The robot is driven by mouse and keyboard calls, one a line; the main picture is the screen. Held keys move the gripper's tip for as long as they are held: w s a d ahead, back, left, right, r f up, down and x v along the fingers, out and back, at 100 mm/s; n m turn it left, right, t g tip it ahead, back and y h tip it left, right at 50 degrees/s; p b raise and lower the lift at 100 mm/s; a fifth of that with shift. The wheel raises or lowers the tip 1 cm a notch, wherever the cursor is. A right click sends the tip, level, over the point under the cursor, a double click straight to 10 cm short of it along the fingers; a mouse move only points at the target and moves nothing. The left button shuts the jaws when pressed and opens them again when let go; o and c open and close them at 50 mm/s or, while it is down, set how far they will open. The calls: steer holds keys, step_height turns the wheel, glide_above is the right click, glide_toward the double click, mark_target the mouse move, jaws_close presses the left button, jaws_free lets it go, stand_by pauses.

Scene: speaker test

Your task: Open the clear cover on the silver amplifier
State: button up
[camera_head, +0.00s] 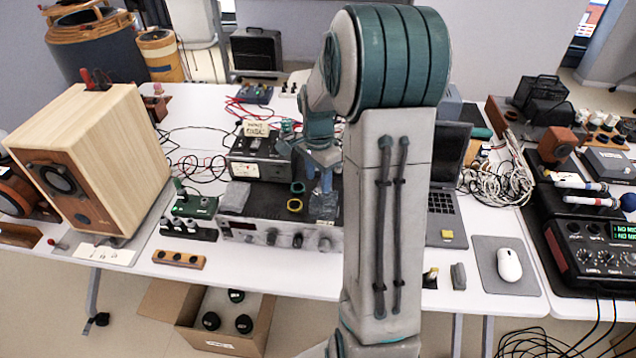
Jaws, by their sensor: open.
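The silver amplifier (262,233) lies on the white table, with a row of knobs and buttons along its front face. A small clear, greyish piece (323,208), which looks like the clear cover, sits at the right front of its dark top. It looks shut, but its edges are hard to make out. My gripper (324,182) is open and points down just behind and above this piece; whether it touches it I cannot tell. My arm hides the right end of the amplifier.
A black meter box (245,170) stands behind the amplifier. A wooden speaker (125,150) stands at left. A laptop (442,205) and mouse (509,264) are at right.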

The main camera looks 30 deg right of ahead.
mark_target(319, 190)
steer(key=shift+f, duration=1.6)
jaws_close()
steer(key=shift+d, duration=0.1)
